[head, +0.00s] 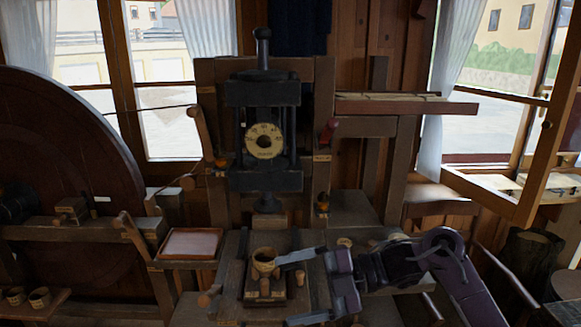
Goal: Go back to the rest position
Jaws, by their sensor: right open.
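My right gripper (297,289) reaches in from the right over the wooden bench, its jaws apart and pointing left. Its upper finger's tip is beside a light wooden turned piece (264,262), and I cannot tell whether they touch. That piece stands on a small wooden block (250,293) on the bench. A smaller pale turned piece (299,278) shows between the two fingers in the picture. Nothing is seen gripped. My left gripper is not in view.
A dark press with a round dial (264,141) stands behind the work spot. A shallow tray (158,264) is to its left, beside a big wooden wheel (65,165). Wooden cups (39,298) stand at the lower left. An open window frame (525,200) is at the right.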

